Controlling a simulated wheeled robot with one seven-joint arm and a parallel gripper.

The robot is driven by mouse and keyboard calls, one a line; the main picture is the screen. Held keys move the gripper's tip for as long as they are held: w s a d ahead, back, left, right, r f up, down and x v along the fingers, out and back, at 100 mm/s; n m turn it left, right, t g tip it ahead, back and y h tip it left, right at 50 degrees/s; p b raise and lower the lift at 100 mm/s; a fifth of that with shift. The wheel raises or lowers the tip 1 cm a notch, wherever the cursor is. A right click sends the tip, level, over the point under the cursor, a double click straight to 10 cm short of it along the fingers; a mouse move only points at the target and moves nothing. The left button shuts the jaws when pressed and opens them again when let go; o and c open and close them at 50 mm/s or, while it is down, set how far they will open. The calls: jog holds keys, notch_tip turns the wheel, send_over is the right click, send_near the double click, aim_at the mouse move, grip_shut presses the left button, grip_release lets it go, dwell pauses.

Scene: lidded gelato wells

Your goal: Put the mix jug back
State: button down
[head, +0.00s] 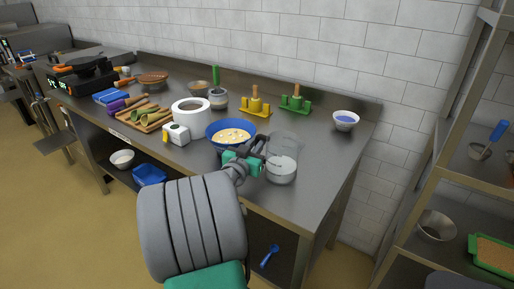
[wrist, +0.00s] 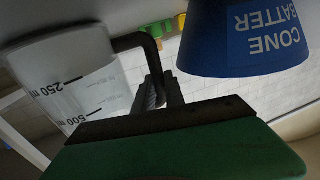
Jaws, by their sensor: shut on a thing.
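The mix jug (head: 281,168) is a clear measuring jug with pale liquid in its lower part, near the counter's front right. In the wrist view the jug (wrist: 75,75) shows volume marks and a dark handle (wrist: 148,45). My gripper (head: 258,158) reaches in from the front, left of the jug, and is shut on its handle. The fingers (wrist: 160,92) also show in the wrist view. I cannot tell whether the jug's base touches the counter.
A blue bowl of batter (head: 231,135) stands close left of my gripper; its "CONE BATTER" label shows in the wrist view (wrist: 262,35). Behind are yellow (head: 256,107) and green (head: 296,103) stands. A small bowl (head: 346,120) sits back right. Counter (head: 325,165) right of the jug is clear.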

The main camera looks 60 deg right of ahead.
jog(key=c, duration=1.7)
grip_release()
jog(key=shift+a+r, duration=0.1)
jog(key=shift+r, duration=0.1)
jog(key=a+b, duration=0.2)
jog(key=a, duration=0.9)
jog(key=shift+s+f, duration=0.1)
jog(key=shift+s, duration=0.05)
jog(key=shift+s+a, duration=0.15)
jog(key=shift+a, duration=0.3)
